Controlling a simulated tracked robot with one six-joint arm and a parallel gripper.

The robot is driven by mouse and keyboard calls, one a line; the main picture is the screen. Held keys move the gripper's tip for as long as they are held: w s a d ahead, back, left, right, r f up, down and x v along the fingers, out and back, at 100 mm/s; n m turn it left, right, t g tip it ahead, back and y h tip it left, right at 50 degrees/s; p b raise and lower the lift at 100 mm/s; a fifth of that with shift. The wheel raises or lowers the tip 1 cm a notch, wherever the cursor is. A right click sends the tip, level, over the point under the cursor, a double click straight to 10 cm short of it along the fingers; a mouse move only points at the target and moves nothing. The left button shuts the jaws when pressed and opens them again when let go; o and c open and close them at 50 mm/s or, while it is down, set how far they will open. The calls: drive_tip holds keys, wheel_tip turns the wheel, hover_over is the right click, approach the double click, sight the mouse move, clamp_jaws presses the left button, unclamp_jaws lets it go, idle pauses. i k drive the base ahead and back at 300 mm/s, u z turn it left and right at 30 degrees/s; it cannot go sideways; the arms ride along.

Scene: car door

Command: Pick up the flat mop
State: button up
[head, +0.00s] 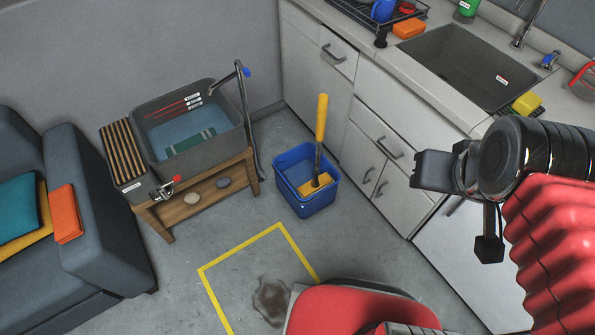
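The flat mop has a yellow handle (321,118) and a yellow head (314,190). It stands nearly upright in a blue bucket (307,208), handle up, with its head inside the bucket; the bucket wall hides the lower part of the head. The bucket is on the grey floor in front of the white cabinets. My gripper (450,180) is at the right, raised, clear of the mop and to its right. Its fingers are dark and seen at an awkward angle, so I cannot tell how far apart they are. Nothing held shows.
A grey water basin (187,156) on a wooden stand (212,211) is left of the bucket. A blue armchair (86,180) is at the far left. Cabinets (376,140) with a sink (466,68) close off the right. Clear floor lies around a yellow taped outline (240,255) and a dark stain (270,300).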

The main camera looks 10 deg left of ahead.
sight(319, 183)
drive_tip(key=u, duration=0.45)
drive_tip(key=i, duration=0.6)
drive_tip(key=u, duration=0.5)
drive_tip(key=i, duration=0.6)
drive_tip(key=u, duration=0.3)
